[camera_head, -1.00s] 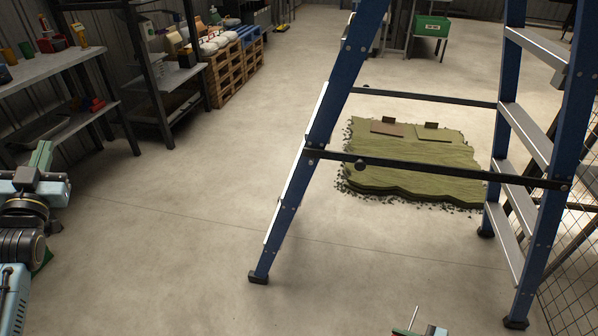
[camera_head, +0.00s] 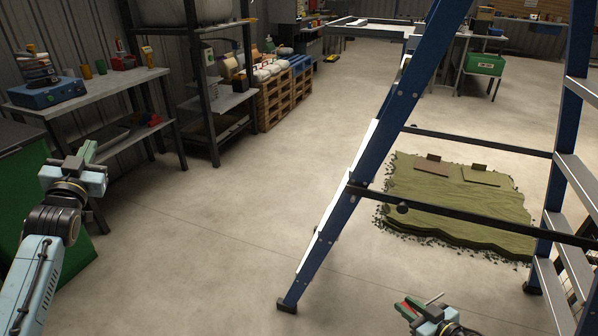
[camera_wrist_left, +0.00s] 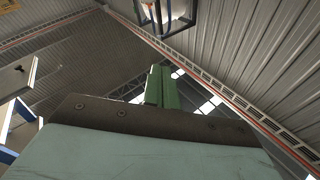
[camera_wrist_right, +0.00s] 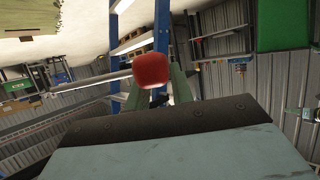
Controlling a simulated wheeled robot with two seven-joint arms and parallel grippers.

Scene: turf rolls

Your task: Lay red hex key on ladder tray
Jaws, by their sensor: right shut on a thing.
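The red hex key shows in the right wrist view as a red grip (camera_wrist_right: 151,70) with a thin metal shaft pointing left. My right gripper (camera_head: 415,308) is shut on it, low in the head view, to the right of the ladder's near foot. A bit of red and the pale shaft (camera_head: 434,298) show there. The ladder tray (camera_head: 365,27) appears as a grey rimmed frame by the upper part of the blue ladder (camera_head: 375,150); its inside is hardly visible. My left gripper (camera_head: 86,155) is empty, its green fingers (camera_wrist_left: 161,88) together, at the left.
A workbench (camera_head: 90,92) with a blue toolbox (camera_head: 47,92) and a dark shelf rack (camera_head: 222,100) stand along the left wall. Pallets (camera_head: 285,90) stand behind. Turf (camera_head: 455,205) lies beyond the ladder. The floor left of the ladder is clear.

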